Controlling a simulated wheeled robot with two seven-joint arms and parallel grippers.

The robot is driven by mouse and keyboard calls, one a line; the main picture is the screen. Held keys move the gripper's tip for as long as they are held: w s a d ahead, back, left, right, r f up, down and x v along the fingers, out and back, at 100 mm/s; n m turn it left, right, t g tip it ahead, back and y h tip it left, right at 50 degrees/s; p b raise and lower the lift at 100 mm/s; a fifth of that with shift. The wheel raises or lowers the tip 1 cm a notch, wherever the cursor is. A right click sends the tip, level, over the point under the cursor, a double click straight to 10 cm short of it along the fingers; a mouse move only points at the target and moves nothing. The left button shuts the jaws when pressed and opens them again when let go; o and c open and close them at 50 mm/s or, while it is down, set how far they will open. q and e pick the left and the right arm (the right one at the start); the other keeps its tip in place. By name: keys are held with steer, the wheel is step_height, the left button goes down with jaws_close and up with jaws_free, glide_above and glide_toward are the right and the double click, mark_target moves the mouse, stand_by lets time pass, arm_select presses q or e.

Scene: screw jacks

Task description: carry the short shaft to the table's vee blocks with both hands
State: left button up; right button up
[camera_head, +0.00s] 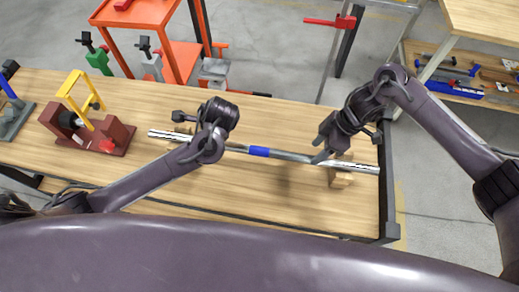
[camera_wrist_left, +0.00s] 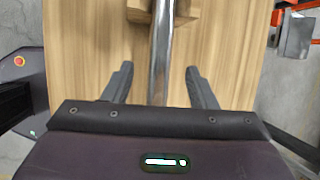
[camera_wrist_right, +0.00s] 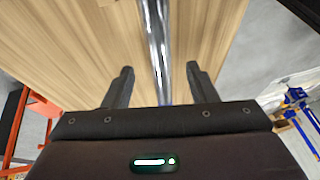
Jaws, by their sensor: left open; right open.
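The short shaft (camera_head: 289,156), a bright steel bar with a blue band, lies lengthwise over the table (camera_head: 240,190). A wooden vee block (camera_head: 341,179) shows under its right part. Another wooden block (camera_wrist_left: 184,12) shows at the shaft in the left wrist view. Contact between shaft and blocks is hard to tell. My right gripper (camera_head: 321,157) is at the shaft between the blue band and the right block. Its open fingers (camera_wrist_right: 160,70) lie either side of the shaft. My left gripper (camera_wrist_left: 158,70) is open, fingers either side of the shaft; its wrist hides them in the head view.
A dark red stand with a yellow frame (camera_head: 82,102) and a blue device (camera_head: 14,108) stand on the table's left. An orange cart (camera_head: 182,57) is behind. A wooden shelf unit (camera_head: 460,75) with tools is at the right back. The table's front right is clear.

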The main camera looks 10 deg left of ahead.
mark_target(310, 156)
arm_select(q)
steer(key=shift+x, duration=2.05)
arm_select(e)
steer(key=shift+x, duration=1.95)
steer(key=shift+a, duration=0.1)
arm_select(q)
jaws_close()
arm_select(e)
jaws_close()
arm_select(q)
steer(key=shift+w+r, duration=0.2)
steer(key=shift+r, duration=0.1)
arm_select(e)
steer(key=shift+w+a+r, duration=0.1)
steer(key=shift+w+r, duration=0.1)
steer(key=shift+r, duration=0.1)
